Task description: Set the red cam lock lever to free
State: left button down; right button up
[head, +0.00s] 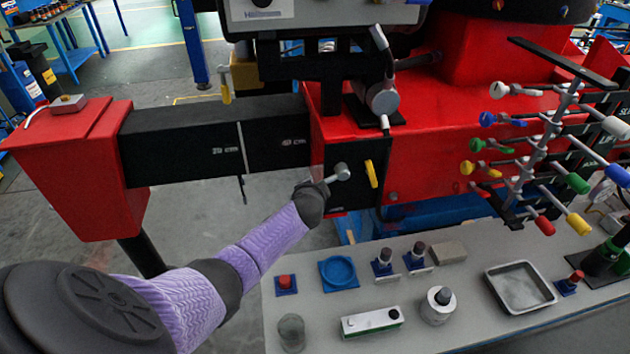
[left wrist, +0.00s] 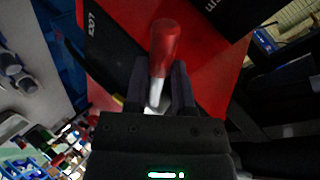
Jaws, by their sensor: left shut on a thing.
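The red cam lock lever (left wrist: 165,38) stands up in the left wrist view, with a red grip and a silver shank. The two dark fingers of my left gripper (left wrist: 159,78) are closed around the shank, just below the red grip. White lettering, partly readable as a lock mark, is on the black plate (left wrist: 97,45) at its left. In the head view my left gripper (head: 322,186) reaches to the dark panel (head: 350,195) on the red crane body. The red grip cannot be made out there. My right gripper is out of view.
A yellow handle (head: 371,173) sits on the panel beside my gripper. A black beam (head: 215,140) runs left from the crane body. Levers with coloured knobs (head: 478,145) stand at the right. A grey bench (head: 465,285) below holds buttons, a blue dish (head: 339,273) and a metal tray (head: 520,287).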

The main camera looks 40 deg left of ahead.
pick_arm(q)
notch_tip(320, 180, up, 3)
jog(key=m+g+y+p, duration=0.1)
jog(key=m+g+p, duration=0.1)
jog(key=p, duration=0.1)
jog(key=shift+a+r+m+y, duration=0.1)
jog(key=shift+r+m+y, duration=0.1)
jog(key=shift+m+y, duration=0.15)
dwell(0.4)
jog(key=shift+c, duration=2.2)
grip_release()
